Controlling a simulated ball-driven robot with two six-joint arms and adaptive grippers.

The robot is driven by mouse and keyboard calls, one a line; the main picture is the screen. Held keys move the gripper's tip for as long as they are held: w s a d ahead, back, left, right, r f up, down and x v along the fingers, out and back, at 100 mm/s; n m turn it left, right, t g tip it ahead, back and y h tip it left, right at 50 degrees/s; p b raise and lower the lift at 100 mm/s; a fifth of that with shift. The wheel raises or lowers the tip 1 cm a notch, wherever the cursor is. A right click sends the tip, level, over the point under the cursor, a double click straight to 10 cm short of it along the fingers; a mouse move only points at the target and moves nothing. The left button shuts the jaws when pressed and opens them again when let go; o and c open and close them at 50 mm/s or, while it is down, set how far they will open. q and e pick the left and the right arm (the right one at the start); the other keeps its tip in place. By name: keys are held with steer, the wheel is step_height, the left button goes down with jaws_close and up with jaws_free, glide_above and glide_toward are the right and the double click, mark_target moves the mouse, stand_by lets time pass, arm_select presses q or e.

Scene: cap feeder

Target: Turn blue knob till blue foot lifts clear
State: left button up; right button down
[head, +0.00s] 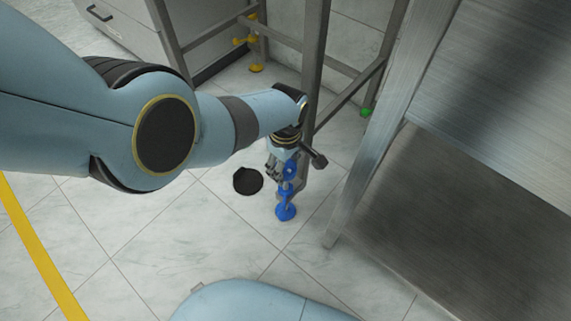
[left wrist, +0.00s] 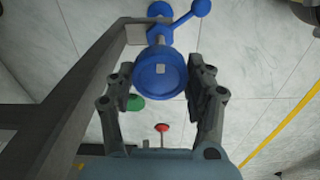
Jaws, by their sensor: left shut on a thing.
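The blue knob (left wrist: 161,73) is a round cup-like wheel with a pale square at its centre, in the middle of the left wrist view. My left gripper (left wrist: 161,80) is shut on it, one finger on each side of the rim. A blue lever with a ball end (left wrist: 200,8) sticks out beyond the knob. The blue foot (head: 285,212) is at the floor below the frame's leg in the head view; whether it touches the floor I cannot tell. My left gripper (head: 279,163) partly hides the blue parts there. My right gripper is not in view.
A grey metal leg (head: 316,65) rises beside my left gripper. A steel bench (head: 380,130) stands to the right. Yellow foot (head: 256,67) and green foot (head: 367,112) are farther back. Floor at left is clear.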

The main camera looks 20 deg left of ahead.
mark_target(286, 168)
arm_select(q)
steer(key=n, duration=0.6)
steer(key=shift+s+f, duration=0.15)
steer(key=n, duration=0.5)
steer(key=shift+n, duration=0.4)
steer(key=o, duration=0.9)
steer(key=shift+r, duration=3.8)
